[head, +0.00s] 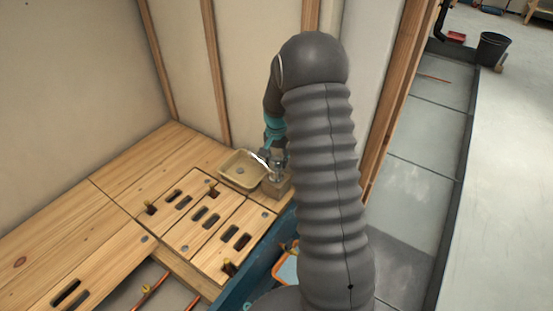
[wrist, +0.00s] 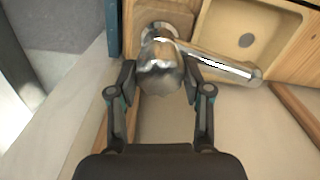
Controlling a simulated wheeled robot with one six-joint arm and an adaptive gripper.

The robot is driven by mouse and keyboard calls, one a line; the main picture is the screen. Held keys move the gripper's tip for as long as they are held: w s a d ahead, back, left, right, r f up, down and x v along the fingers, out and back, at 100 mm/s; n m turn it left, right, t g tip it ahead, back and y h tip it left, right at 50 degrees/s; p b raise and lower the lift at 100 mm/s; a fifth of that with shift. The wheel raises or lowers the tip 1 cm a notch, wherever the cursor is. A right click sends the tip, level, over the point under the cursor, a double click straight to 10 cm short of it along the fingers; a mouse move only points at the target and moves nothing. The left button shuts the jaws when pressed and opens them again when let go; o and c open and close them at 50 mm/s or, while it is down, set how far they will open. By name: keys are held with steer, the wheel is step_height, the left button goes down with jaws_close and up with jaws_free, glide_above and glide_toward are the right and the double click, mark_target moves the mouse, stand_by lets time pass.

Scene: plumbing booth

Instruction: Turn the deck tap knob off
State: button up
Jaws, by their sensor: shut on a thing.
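The deck tap knob (wrist: 160,72) is a shiny chrome piece in the wrist view, seen from above between my fingers. My gripper (wrist: 160,80) is shut on it, one finger on each side. The chrome spout (wrist: 215,65) runs from the tap to the right, over the edge of the tan basin (wrist: 284,15). In the head view my gripper (head: 275,155) is small and partly hidden by my arm at the tap (head: 277,172). The basin (head: 238,184) lies just left of the tap there.
A wooden bench top with slotted panels (head: 175,215) spreads left of the basin. Bare stud walls (head: 260,60) stand close behind the tap. A blue board edge (head: 255,262) runs along the bench front. A tiled floor strip (head: 420,200) lies to the right.

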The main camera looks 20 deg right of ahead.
mark_target(276, 158)
steer(key=shift+s, duration=0.1)
stand_by(0.3)
steer(key=o, duration=1.2)
steer(key=shift+c, duration=0.2)
step_height(276, 158, up, 12)
